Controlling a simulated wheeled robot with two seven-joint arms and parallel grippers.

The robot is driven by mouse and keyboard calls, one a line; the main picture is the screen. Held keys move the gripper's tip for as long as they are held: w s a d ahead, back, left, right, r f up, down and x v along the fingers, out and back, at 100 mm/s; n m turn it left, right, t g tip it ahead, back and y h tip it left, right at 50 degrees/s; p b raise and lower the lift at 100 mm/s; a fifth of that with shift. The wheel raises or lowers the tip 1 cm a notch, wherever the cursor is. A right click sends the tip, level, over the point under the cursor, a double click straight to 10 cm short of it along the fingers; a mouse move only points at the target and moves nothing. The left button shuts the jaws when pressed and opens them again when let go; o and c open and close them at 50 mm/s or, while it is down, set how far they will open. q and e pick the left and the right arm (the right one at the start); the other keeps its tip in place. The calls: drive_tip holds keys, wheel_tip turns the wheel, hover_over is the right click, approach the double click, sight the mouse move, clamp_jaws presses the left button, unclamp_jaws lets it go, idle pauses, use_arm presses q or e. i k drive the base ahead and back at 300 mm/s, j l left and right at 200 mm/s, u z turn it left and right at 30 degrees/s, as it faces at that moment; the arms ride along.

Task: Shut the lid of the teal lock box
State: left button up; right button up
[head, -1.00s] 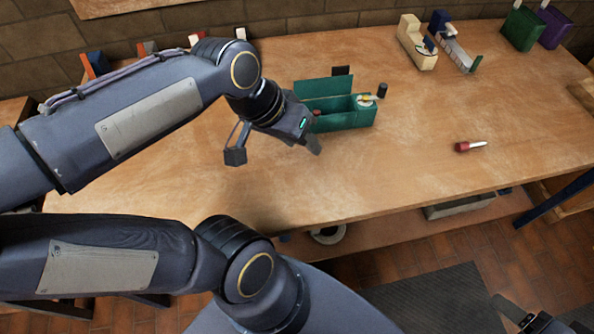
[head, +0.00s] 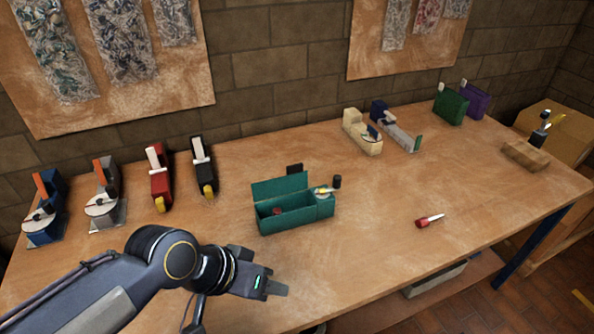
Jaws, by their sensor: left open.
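The teal lock box (head: 288,222) stands on the wooden workbench, near the middle of the head view. Its lid (head: 279,187) is raised along the back edge, so the box is open. A small red item (head: 277,211) shows inside it. A small part with yellow on it (head: 323,191) sits on top at its right end. My left gripper (head: 276,291) is open and empty, in front of the box and lower in the view, apart from it. One of its fingers is mostly hidden. My right gripper is not in view.
A black cylinder (head: 337,181) stands by the box. The bench (head: 366,262) is clear in front of the box.

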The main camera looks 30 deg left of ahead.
sight(296, 180)
drive_tip(key=l+u, duration=0.45)
drive_tip(key=i+l+u, duration=0.1)
drive_tip(key=l+u, duration=0.35)
drive_tip(key=i+j+u, duration=0.15)
drive_tip(key=u, duration=0.25)
drive_tip(key=i+j+u, duration=0.1)
drive_tip(key=u, duration=0.3)
drive_tip(key=i+j+u, duration=0.1)
drive_tip(key=u, duration=0.35)
drive_tip(key=i+l, duration=0.05)
drive_tip(key=i, duration=0.05)
